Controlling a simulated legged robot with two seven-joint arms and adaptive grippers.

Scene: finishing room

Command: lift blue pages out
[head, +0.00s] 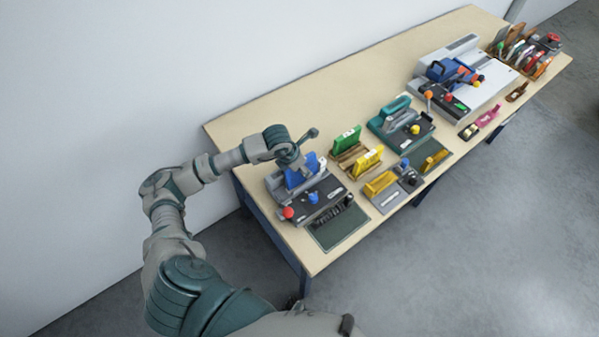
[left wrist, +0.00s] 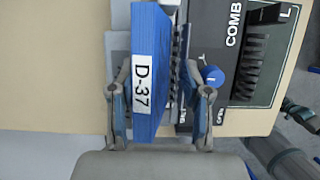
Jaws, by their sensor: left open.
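The blue pages (head: 293,179) stand upright in the dark grey comb machine (head: 322,187) at the near left of the bench. In the left wrist view the blue pages (left wrist: 150,45) carry a white label reading D-37. My left gripper (head: 302,165) is over that machine. In the left wrist view its fingers (left wrist: 160,108) are open, one on each side of the pages, with a gap showing on the left; contact on the right is unclear. A comb edge runs along the pages' right side. The pages' lower part is hidden. My right gripper is not in view.
The machine has a red knob (head: 288,213) and a dark tray (head: 338,226) in front. Green pages (head: 346,139) and yellow pages (head: 368,160) stand in wooden holders to the right. A teal machine (head: 390,122) stands beyond. The bench behind the machines is bare.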

